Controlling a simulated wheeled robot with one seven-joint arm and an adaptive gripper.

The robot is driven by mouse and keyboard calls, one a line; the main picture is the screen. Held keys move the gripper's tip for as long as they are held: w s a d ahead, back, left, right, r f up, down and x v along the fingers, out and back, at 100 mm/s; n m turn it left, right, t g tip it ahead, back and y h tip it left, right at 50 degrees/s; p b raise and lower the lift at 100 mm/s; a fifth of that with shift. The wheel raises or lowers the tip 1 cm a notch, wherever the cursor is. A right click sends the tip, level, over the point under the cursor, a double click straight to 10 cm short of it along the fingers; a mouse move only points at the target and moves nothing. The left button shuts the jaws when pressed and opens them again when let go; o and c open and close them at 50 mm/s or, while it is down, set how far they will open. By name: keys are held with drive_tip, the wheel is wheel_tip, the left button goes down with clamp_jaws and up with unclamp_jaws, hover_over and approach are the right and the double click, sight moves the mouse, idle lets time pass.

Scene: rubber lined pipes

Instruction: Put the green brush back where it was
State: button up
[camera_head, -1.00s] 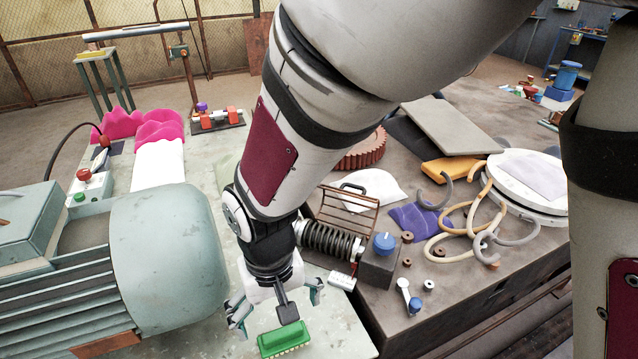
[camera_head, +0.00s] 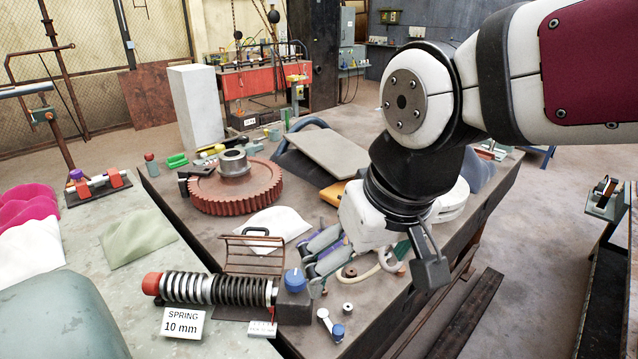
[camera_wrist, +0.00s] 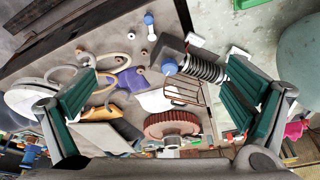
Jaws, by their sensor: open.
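My gripper (camera_head: 314,262) is open and empty, above the dark table near the spring assembly. In the wrist view its two teal-padded fingers (camera_wrist: 158,95) are spread wide with nothing held between them. A small pale and green thing (camera_wrist: 250,4), cut by the top edge of the wrist view, may be the green brush on the light bench; it is too cropped to be sure. The brush is not seen at the bench front in the head view. A small green object (camera_head: 177,160) lies at the dark table's far left; I cannot tell what it is.
A coil spring (camera_head: 220,290) with a "SPRING 10 mm" card (camera_head: 183,324) lies near the blue-knobbed block (camera_head: 294,283). A red gear (camera_head: 236,190), wire rack (camera_head: 255,256) and white cloth (camera_head: 272,226) crowd the dark table. The light bench (camera_head: 150,285) has free surface.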

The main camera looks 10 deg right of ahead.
drive_tip(key=s+d+r+m+t+h, duration=0.1)
drive_tip(key=s+d+r, duration=0.1)
drive_tip(key=s+d, duration=0.3)
drive_tip(key=shift+d+m, duration=0.4)
drive_tip(key=shift+d, duration=0.4)
drive_tip(key=shift+r, duration=0.1)
idle(0.4)
